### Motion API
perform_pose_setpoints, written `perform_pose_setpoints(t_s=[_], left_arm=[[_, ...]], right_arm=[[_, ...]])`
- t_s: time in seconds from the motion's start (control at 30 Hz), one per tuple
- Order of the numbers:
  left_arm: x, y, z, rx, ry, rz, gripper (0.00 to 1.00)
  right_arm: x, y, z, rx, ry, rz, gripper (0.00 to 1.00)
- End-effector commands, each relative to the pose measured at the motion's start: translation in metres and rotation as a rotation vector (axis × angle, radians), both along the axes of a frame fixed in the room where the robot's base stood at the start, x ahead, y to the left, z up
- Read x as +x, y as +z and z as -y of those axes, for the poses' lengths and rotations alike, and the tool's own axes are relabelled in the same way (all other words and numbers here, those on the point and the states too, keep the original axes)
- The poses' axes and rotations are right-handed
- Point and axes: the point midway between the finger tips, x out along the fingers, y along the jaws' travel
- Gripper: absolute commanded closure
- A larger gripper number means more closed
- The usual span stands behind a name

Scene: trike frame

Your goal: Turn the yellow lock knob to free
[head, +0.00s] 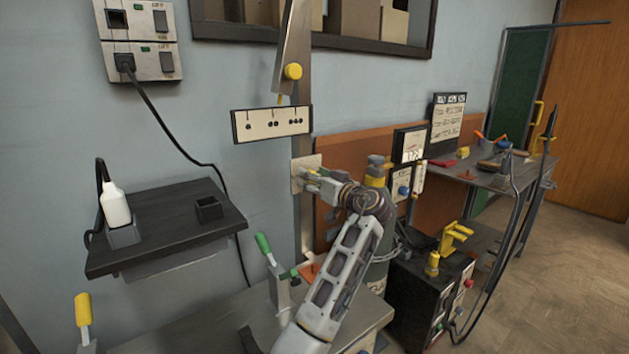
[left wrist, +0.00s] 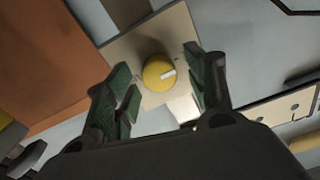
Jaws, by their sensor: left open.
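The yellow lock knob (left wrist: 159,73) is round with a white pointer mark, which points right and slightly up in the left wrist view. It sits on a beige plate (left wrist: 115,48); the plate also shows on the metal post in the head view (head: 297,183). My left gripper (left wrist: 162,85) is open, with its green-padded fingers on either side of the knob in that view. I cannot tell whether they touch it or how deep they reach. In the head view, my left gripper (head: 313,177) is at the plate and mostly hides the knob. My right gripper is not in view.
Another yellow knob (head: 292,71) is higher on the post, above a marked label plate (head: 271,123). A dark shelf (head: 165,244) with a white bottle (head: 115,204) is at left. A gas cylinder (head: 377,270) stands close to the right of my arm.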

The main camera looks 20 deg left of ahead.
Motion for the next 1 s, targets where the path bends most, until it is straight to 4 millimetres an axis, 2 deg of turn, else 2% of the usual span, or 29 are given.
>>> perform_pose_setpoints(t_s=[0.27, 0.7, 1.0], left_arm=[[0.000, 0.026, 0.001, -0.002, -0.001, 0.004, 0.45], [0.000, 0.082, 0.000, -0.001, 0.000, 0.002, 0.45], [0.000, 0.096, 0.000, -0.002, 0.000, -0.001, 0.45]], right_arm=[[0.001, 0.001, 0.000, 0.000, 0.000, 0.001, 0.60], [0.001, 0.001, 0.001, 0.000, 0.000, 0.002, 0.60], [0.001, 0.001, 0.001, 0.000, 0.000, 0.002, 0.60]])
